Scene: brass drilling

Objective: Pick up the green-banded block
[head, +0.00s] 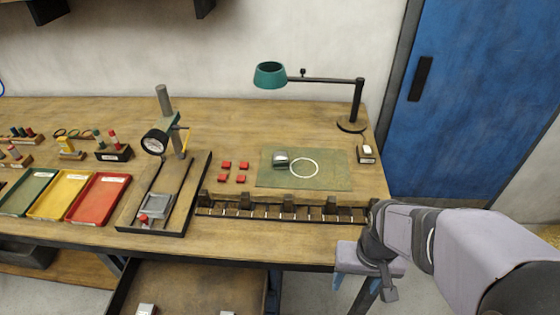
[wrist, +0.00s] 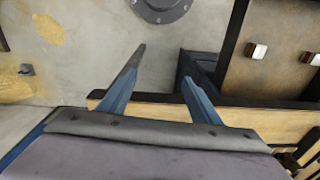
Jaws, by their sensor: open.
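No green band can be made out clearly on any block. A small metallic block (head: 281,158) with a dark, possibly greenish part sits on the green mat (head: 333,176), left of a white ring. Two pale metallic blocks lie in the open drawer below the bench, at the bottom edge of the head view: one left (head: 147,309), one right (head: 227,313). The wrist view shows two such blocks (wrist: 257,50) (wrist: 312,58) with reddish-brown sides. My gripper (head: 350,291) is open and empty, pointing down off the bench's front right; its blue fingers (wrist: 163,65) show.
A slotted rail (head: 280,212) runs along the bench front. Several red squares (head: 226,165) lie left of the mat. A gauge stand (head: 165,125), coloured trays (head: 98,198) and a green lamp (head: 270,75) stand around. A blue door (head: 470,100) is at right.

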